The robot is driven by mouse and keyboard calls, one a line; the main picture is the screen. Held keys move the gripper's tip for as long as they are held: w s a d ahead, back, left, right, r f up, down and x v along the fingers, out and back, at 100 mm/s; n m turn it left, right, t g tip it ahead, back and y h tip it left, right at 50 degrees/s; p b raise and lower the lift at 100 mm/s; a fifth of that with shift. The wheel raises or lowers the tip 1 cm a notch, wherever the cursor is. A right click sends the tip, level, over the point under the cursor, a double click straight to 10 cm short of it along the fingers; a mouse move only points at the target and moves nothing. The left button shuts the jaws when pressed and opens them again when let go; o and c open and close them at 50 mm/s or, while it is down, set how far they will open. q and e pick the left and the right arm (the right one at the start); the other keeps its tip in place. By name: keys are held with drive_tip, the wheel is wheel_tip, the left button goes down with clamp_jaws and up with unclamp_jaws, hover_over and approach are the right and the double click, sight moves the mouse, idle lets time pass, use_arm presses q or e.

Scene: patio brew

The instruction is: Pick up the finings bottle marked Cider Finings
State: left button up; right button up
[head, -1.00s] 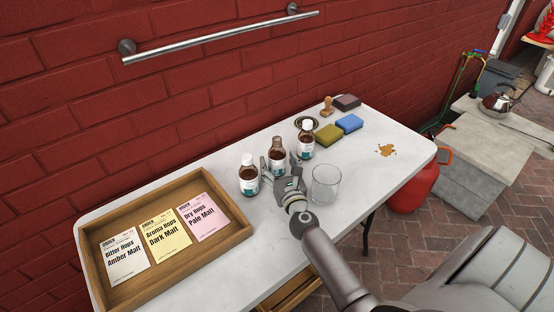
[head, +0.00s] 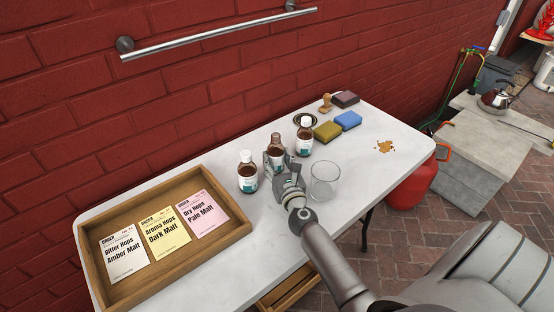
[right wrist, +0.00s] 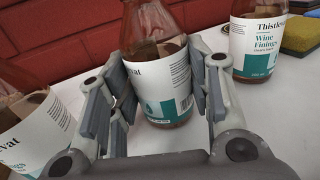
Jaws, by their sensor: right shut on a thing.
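Three brown bottles with white and teal labels stand in a row on the white table. My right gripper (head: 278,161) is shut on the middle bottle (head: 277,146), with a finger on each side of its body. In the right wrist view this middle bottle (right wrist: 165,82) shows the end of a brand word, "vat"; its finings name is turned out of sight. The right bottle (head: 305,138) reads "Wine Finings" in the right wrist view (right wrist: 256,42). The left bottle (head: 247,174) has a white cap; its finings name is not readable. My left gripper is not in view.
A clear glass (head: 324,182) stands close to the right of my right gripper. A wooden tray (head: 245,228) with three order cards lies at left. Sponges (head: 348,121), a stamp (head: 325,104) and a brown spill (head: 385,147) are farther right. The brick wall rises behind.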

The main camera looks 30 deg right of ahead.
sight(279, 152)
drive_tip(key=shift+r, duration=0.2)
wheel_tip(279, 152, up, 3)
drive_tip(key=p, duration=0.2)
drive_tip(key=shift+f+p, duration=0.1)
drive_tip(key=shift+p, duration=0.3)
drive_tip(key=shift+s+d+r+p, duration=0.1)
drive_tip(key=shift+r+p, duration=0.25)
drive_tip(key=s+d+r+p, duration=0.2)
drive_tip(key=s+r+p, duration=0.1)
drive_tip(key=s, duration=0.3)
drive_tip(key=s+d+r+p, duration=0.2)
drive_tip(key=s+r+p, duration=0.1)
drive_tip(key=s+r, duration=0.3)
drive_tip(key=shift+s+d, duration=0.35)
drive_tip(key=shift+d, duration=0.05)
drive_tip(key=shift+r, duration=0.1)
drive_tip(key=shift+s, duration=0.1)
